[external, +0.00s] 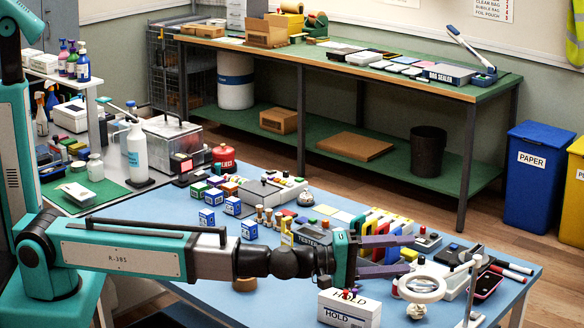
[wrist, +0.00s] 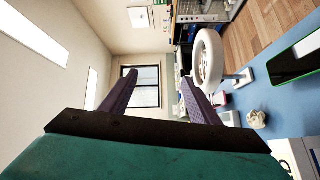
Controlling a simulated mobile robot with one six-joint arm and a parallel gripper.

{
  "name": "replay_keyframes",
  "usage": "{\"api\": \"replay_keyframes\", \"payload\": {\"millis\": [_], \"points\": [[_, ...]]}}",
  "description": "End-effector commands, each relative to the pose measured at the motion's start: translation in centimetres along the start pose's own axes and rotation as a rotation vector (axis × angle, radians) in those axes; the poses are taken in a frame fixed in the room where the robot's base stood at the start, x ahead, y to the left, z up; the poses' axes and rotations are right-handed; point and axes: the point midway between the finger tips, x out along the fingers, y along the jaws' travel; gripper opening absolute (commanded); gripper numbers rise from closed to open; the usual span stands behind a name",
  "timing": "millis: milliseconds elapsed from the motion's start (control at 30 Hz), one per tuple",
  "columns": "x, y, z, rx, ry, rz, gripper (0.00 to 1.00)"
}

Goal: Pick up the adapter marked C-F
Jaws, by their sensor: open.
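My gripper (external: 408,255) is open and empty, held above the right part of the blue table (external: 245,312), its two purple fingers pointing right. In the wrist view the fingers (wrist: 160,80) stand apart with nothing between them. I cannot pick out the adapter marked C-F; no such marking is readable. Several small coloured pieces (external: 262,214) stand near the middle of the table, left of my gripper, too small to identify. My arm and gripper hide part of the table.
A white ring magnifier (external: 422,287) stands close right of my gripper and also shows in the wrist view (wrist: 208,58). A white HOLD box (external: 348,310) is in front below. Coloured upright folders (external: 385,228) stand behind. The front left tabletop is fairly clear.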

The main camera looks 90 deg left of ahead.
Motion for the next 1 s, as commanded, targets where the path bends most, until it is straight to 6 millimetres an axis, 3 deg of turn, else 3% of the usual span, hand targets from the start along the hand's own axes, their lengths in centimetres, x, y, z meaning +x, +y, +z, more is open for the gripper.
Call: {"api": "replay_keyframes", "payload": {"millis": [33,467,767,1000], "points": [[0.2,0.0,-2.2,0.025,0.018,-0.002,0.56],[0.3,-1.6,-18.1,0.281,0.132,-0.037,0.56],[-1.5,-3.0,-29.1,0.459,0.201,-0.093,0.56],[-4.2,-4.2,-37.5,0.596,0.249,-0.156,0.56]]}}
